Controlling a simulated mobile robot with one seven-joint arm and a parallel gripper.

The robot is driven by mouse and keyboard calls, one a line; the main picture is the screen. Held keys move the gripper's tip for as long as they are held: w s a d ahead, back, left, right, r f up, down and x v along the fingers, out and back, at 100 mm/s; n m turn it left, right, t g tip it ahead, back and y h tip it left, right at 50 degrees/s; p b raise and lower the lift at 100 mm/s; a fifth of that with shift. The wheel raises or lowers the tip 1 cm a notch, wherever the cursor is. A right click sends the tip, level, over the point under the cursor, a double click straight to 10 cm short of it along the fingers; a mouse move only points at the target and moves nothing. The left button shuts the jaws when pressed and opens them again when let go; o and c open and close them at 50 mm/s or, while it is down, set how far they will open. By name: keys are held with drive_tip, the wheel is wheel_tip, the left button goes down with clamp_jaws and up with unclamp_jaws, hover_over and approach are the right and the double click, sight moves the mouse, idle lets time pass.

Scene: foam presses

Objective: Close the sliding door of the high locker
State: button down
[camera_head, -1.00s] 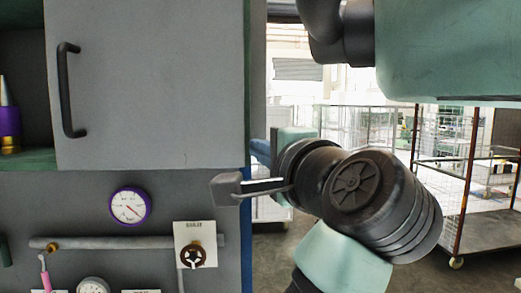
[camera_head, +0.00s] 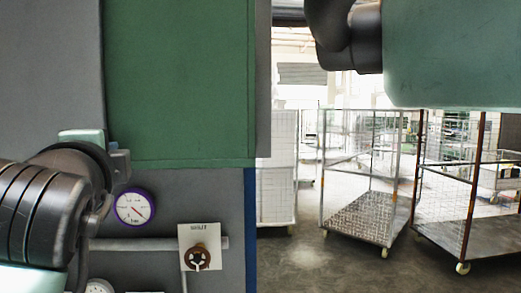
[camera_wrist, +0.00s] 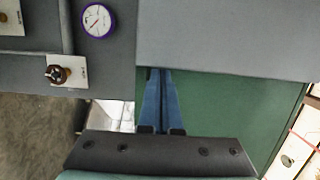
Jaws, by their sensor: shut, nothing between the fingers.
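The high locker's grey sliding door (camera_head: 50,70) stands at the upper left in the head view. To its right the locker's green interior (camera_head: 180,80) lies exposed. The door also shows as a grey panel (camera_wrist: 230,40) in the wrist view, with the green surface (camera_wrist: 215,105) beside it. My gripper (camera_wrist: 155,74) is shut and empty, its blue fingers reaching to the edge of the grey panel. I cannot tell whether they touch it. In the head view my arm covers the lower left and the fingers are hidden. The door handle is not in view.
Below the locker are a purple-rimmed gauge (camera_head: 134,207), a pipe (camera_head: 135,243) and a valve (camera_head: 199,257). Wire cage trolleys (camera_head: 365,205) stand at the right, with open floor (camera_head: 305,255) in front of them.

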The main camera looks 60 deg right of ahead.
drive_tip(key=w+a, duration=0.3)
drive_tip(key=shift+w, duration=0.25)
